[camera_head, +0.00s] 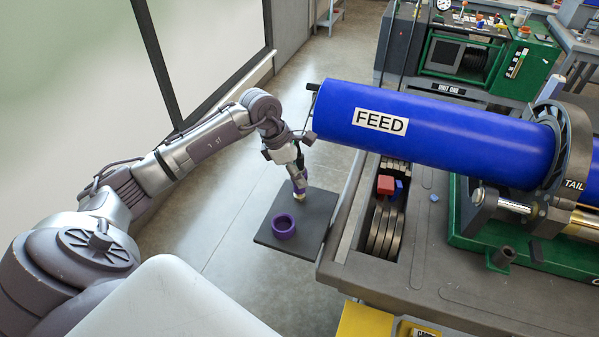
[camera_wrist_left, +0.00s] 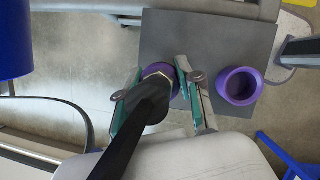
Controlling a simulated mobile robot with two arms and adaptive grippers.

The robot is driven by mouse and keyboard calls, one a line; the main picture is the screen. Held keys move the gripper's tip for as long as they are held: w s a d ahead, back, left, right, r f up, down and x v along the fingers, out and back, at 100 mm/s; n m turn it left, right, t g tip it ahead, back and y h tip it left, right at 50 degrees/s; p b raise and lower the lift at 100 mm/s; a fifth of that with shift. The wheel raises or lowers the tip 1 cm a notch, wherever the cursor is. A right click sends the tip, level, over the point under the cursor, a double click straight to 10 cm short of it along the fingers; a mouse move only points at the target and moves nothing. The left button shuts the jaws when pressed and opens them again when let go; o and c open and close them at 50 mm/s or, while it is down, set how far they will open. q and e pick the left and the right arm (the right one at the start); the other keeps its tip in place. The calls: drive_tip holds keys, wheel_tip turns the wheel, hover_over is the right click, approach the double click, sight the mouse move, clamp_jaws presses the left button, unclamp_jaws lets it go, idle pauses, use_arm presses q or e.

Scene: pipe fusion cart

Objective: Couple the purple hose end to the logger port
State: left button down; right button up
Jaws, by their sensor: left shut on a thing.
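My left gripper (camera_head: 299,184) is shut on the purple hose end and holds it over the dark square plate (camera_head: 262,236). In the head view the hose end (camera_head: 299,187) is small, with a pale brass-coloured tip pointing down. In the left wrist view the purple hose end (camera_wrist_left: 158,70) sits between the two fingers (camera_wrist_left: 157,88), with a brass-coloured ring and a thick black hose (camera_wrist_left: 140,122) running towards the camera. An open purple cup (camera_head: 283,222) stands on the plate beside it, and also shows in the left wrist view (camera_wrist_left: 240,86). I cannot identify the logger port. My right gripper is out of view.
A large blue pipe (camera_head: 440,130) marked FEED juts out just right of my left gripper. The grey cart (camera_head: 470,295) with a tool recess fills the right. A green machine (camera_head: 530,70) marked UNIT ONE stands at the back. Floor left of the plate is clear.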

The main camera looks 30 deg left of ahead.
use_arm(q)
drive_tip(key=shift+f+b, duration=0.65)
drive_tip(key=shift+f, duration=0.15)
drive_tip(key=c, duration=0.7)
unclamp_jaws()
drive_tip(key=shift+o, duration=0.2)
drive_tip(key=v, duration=1.2)
